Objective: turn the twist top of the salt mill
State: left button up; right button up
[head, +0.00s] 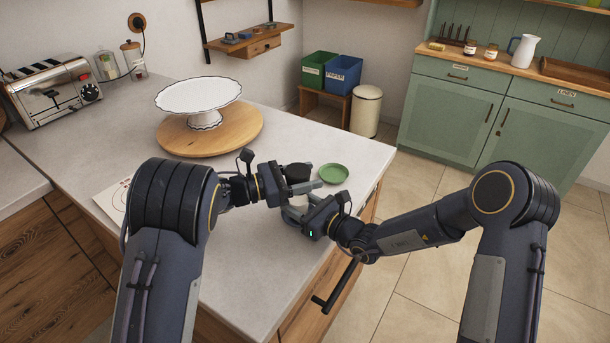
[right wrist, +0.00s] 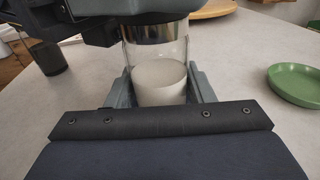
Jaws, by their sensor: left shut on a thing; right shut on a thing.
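The salt mill stands upright on the counter near its right edge, with a clear body of white salt (right wrist: 160,82) and a metal collar (right wrist: 158,32). In the head view its dark twist top (head: 298,171) shows between the jaws of my left gripper (head: 300,182), which is shut on it. My right gripper (head: 297,209) is shut lower down on the clear body; its fingers lie on both sides of the body in the right wrist view (right wrist: 164,88). The left gripper covers the top from above in that view, so the upper end is hidden there.
A green dish (head: 333,174) lies close to the right of the mill. A white cake stand (head: 199,97) on a round wooden board (head: 238,131) stands behind. A toaster (head: 52,92) is at the far left. The counter between board and mill is mostly clear.

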aim_at(305, 168)
pick_arm(q)
jog(key=o, duration=1)
notch_tip(305, 168, up, 10)
